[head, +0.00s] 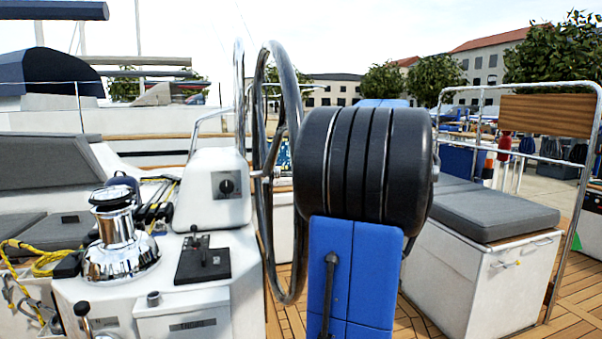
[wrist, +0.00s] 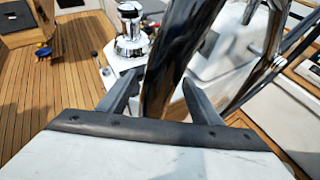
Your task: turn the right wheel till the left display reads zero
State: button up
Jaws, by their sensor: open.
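A large steering wheel (head: 262,180) with a dark rim stands nearly edge-on beside a white pedestal (head: 212,190) in the head view. It is the only wheel I make out there, and my own arm hides part of it. In the wrist view, the shiny dark wheel rim (wrist: 180,45) runs between the two fingers of my gripper (wrist: 161,78). The fingers are open, one on each side of the rim, with gaps visible near their tips. My gripper is hidden in the head view. I see no readable display; the pedestal carries a small dark panel with a round knob (head: 226,186).
A chrome winch (head: 118,235) and a black lever plate (head: 203,262) sit left of the wheel. A grey-cushioned white bench (head: 475,270) stands at right, beside a metal rail (head: 570,230). Some wooden deck (head: 540,318) is clear at lower right.

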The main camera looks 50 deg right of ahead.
jog(key=v, duration=1.5)
jog(key=shift+s+a, duration=0.1)
